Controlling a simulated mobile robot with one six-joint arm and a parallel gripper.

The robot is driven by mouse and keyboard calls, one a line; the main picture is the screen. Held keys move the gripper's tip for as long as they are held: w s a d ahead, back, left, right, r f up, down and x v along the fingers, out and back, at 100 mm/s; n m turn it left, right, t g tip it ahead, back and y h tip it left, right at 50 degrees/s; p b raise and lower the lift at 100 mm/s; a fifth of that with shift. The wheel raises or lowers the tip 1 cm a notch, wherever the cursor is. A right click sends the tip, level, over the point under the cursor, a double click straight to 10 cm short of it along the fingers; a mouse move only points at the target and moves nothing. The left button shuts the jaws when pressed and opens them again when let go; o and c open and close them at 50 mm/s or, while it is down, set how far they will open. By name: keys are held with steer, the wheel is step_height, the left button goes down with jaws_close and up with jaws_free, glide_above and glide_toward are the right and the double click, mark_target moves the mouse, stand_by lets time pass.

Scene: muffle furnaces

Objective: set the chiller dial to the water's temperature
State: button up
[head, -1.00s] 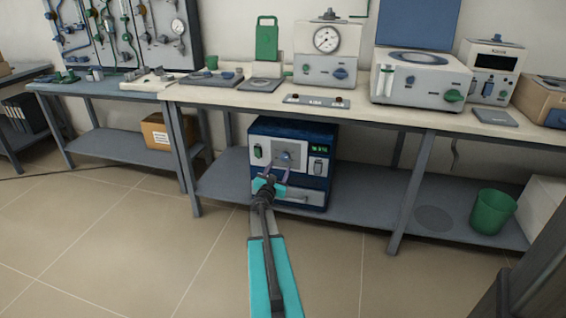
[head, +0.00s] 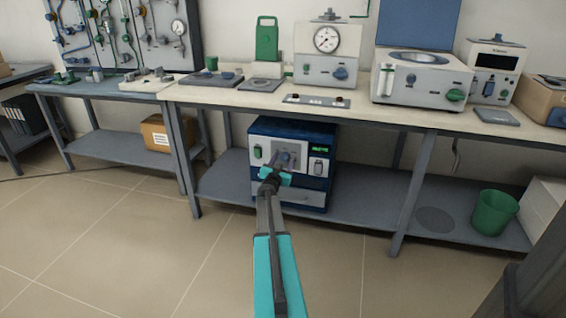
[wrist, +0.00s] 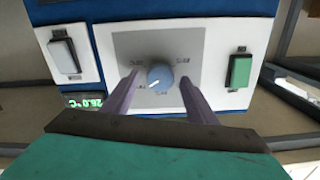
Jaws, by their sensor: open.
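The blue chiller (head: 300,127) stands on the lower shelf under the bench. Its round grey-blue dial (wrist: 160,77) sits on a grey plate with small scale labels, too small to read. The dial's white mark points to the lower left in the wrist view, which shows the panel upside down. A green-lit display (wrist: 84,101) reads about 26.0 °C; it also shows in the head view (head: 319,149). My gripper (wrist: 159,79) is open, with one finger on each side of the dial. I cannot tell whether the fingers touch it. In the head view, my gripper (head: 283,163) partly covers the dial.
A white rocker (wrist: 64,56) and a green rocker (wrist: 240,70) flank the dial plate. The bench top (head: 372,113) overhangs the chiller. A bench leg (head: 184,165) stands to its left, and a green bin (head: 494,213) is far right. The floor in front is clear.

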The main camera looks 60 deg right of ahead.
steer(key=c, duration=1.1)
steer(key=n+p, duration=0.2)
steer(key=p, duration=0.3)
steer(key=shift+r, duration=0.2)
steer(key=n+p, duration=0.3)
steer(key=p, duration=0.5)
steer(key=shift+n, duration=0.4)
steer(key=n+p, duration=0.3)
steer(key=p, duration=0.2)
steer(key=shift+f+n+p, duration=0.1)
steer(key=shift+n+p, duration=0.2)
steer(key=shift+n, duration=0.1)
steer(key=shift+f+n+p, duration=0.15)
steer(key=shift+n+p, duration=0.85)
steer(key=shift+p, duration=0.2)
steer(key=shift+f, duration=0.1)
